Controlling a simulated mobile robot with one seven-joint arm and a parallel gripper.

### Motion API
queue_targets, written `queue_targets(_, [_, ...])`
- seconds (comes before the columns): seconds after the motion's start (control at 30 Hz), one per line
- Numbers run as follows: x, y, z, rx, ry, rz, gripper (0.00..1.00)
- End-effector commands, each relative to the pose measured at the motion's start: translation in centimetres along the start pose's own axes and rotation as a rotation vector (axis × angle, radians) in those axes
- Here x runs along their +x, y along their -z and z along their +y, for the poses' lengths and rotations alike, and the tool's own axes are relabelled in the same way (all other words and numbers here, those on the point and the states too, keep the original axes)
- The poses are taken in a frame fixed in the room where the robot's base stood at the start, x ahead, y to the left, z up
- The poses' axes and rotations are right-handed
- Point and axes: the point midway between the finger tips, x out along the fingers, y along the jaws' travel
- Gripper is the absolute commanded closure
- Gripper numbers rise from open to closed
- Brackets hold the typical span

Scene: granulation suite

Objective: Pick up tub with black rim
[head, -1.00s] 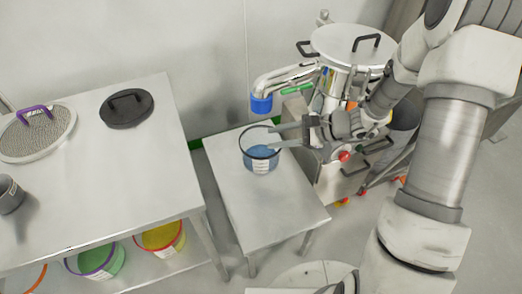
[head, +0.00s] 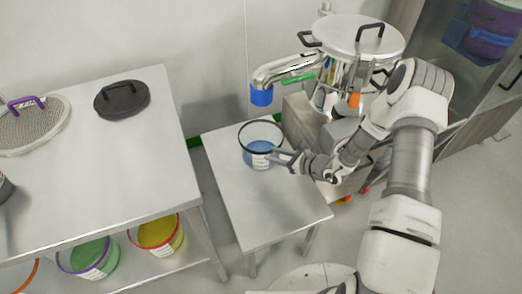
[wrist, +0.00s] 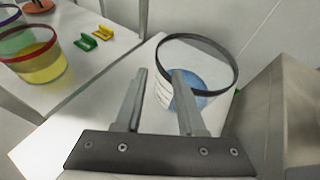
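The tub with the black rim (head: 247,152) is clear with blue contents and a white label. It stands upright on the small steel table (head: 255,208). My gripper (head: 284,157) is at the tub's right front side, with its fingers near the wall below the rim. In the wrist view, the tub's black rim (wrist: 236,65) lies beyond the fingers. My gripper (wrist: 162,73) is open there, with nothing between its fingers. The right finger overlaps the tub in the picture and the left finger is to its left. I cannot tell whether either finger touches it.
A steel machine with a lid (head: 352,38) stands behind right of the small table, and a blue-ended pipe (head: 261,95) hangs just behind the tub. A larger table (head: 90,165) is at left, with a black lid (head: 122,99) on top and a yellow tub (head: 156,233) below.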

Motion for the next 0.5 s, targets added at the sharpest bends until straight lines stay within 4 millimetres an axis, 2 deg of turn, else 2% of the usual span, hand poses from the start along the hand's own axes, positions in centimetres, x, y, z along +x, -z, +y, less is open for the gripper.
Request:
queue_targets(0.03, [1.4, 0.2, 0.1, -0.001, -0.003, -0.002, 0.61])
queue_targets(0.2, [4.8, 0.2, 0.1, -0.002, -0.003, -0.002, 0.61])
queue_targets(0.3, [6.2, 0.1, 0.1, -0.001, -0.002, -0.001, 0.61])
queue_targets(0.5, [7.5, 0.1, 0.1, -0.001, -0.001, -0.001, 0.61])
